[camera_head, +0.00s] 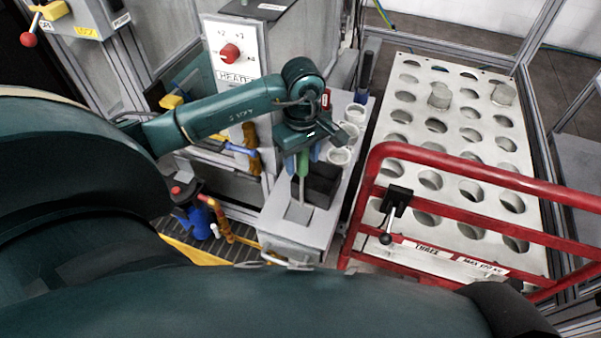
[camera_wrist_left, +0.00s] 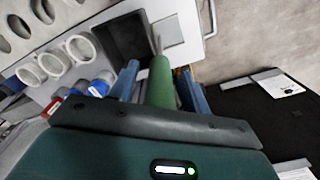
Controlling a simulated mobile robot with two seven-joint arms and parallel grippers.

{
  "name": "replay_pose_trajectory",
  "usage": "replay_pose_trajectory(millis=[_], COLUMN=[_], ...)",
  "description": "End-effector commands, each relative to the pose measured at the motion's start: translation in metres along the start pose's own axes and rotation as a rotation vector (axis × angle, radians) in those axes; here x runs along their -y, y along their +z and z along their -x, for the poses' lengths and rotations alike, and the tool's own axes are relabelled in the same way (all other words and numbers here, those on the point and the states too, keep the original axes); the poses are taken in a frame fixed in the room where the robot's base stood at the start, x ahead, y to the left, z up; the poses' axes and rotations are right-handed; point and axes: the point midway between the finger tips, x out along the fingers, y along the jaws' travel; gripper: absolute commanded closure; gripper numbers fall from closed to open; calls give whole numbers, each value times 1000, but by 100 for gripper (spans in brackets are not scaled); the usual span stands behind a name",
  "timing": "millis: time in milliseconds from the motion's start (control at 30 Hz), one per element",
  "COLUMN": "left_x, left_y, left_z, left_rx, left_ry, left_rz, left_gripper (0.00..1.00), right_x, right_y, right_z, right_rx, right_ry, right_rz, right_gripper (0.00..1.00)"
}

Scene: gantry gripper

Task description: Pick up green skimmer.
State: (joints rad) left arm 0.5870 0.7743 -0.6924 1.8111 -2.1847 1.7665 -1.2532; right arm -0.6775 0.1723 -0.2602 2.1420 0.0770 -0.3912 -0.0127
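The green skimmer's handle (camera_head: 303,166) stands upright under my left gripper (camera_head: 303,158) in the head view. Its thin grey shaft runs down towards a pale square on the light grey bench top; I cannot tell whether that square is the skimmer's head. In the left wrist view the green handle (camera_wrist_left: 161,84) lies between the blue fingers of my left gripper (camera_wrist_left: 161,84). A narrow gap shows on each side, so the gripper looks open around the handle. My right gripper is in neither view.
A black bin (camera_head: 322,184) sits close beside the skimmer on the narrow bench (camera_head: 290,232). White cups (camera_head: 340,156) stand just behind it. A red railing (camera_head: 450,163) and a white perforated table (camera_head: 455,145) are to the right. A heater panel (camera_head: 236,50) stands behind my left arm.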

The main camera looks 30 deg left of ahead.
Motion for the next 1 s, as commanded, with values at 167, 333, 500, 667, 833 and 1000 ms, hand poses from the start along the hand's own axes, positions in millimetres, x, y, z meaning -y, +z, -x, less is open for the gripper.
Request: replay_pose_trajectory(millis=[167, 333, 500, 667, 833, 1000], left_x=[0, 0, 0, 0, -1, -2], left_y=[0, 0, 0, 0, -1, -1], left_z=[0, 0, 0, 1, 8, 36], left_rx=[0, 0, 0, -1, -2, -3], left_ry=[0, 0, 0, 1, 3, 7], left_rz=[0, 0, 0, 0, 1, 0], left_gripper=[68, 82, 95, 98, 98, 98], right_x=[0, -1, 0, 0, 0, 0], right_y=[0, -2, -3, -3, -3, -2], right_z=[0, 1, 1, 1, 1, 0], right_rx=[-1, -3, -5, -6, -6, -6], right_ry=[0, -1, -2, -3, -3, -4], right_rz=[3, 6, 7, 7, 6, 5], right_gripper=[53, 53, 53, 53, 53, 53])
